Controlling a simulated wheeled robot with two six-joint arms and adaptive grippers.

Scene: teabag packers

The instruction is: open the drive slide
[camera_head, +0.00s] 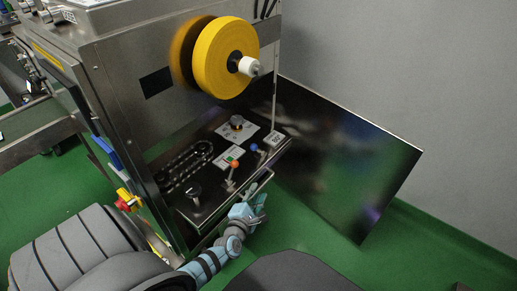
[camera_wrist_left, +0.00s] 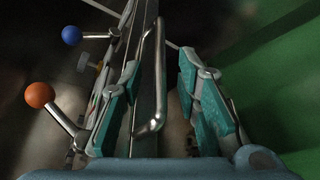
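The drive slide (camera_head: 215,195) is a dark plate with a chain loop, an orange-knobbed lever and a blue-knobbed lever, low in the machine under the yellow roll. How far out it stands I cannot tell. Its silver bar handle (camera_head: 262,185) is on the front edge; the handle also shows in the left wrist view (camera_wrist_left: 152,85). My left gripper (camera_head: 250,212) is at the handle. In the left wrist view my left gripper (camera_wrist_left: 160,95) has its teal fingers apart, one on each side of the handle, with a gap visible to the right. My right gripper is not in view.
The yellow roll (camera_head: 222,60) hangs on the machine above the slide. A large dark panel (camera_head: 345,150) stands to the right of the slide, near the grey wall. Orange (camera_wrist_left: 39,94) and blue (camera_wrist_left: 71,35) knobs stick up left of my fingers. Green floor is free at lower right.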

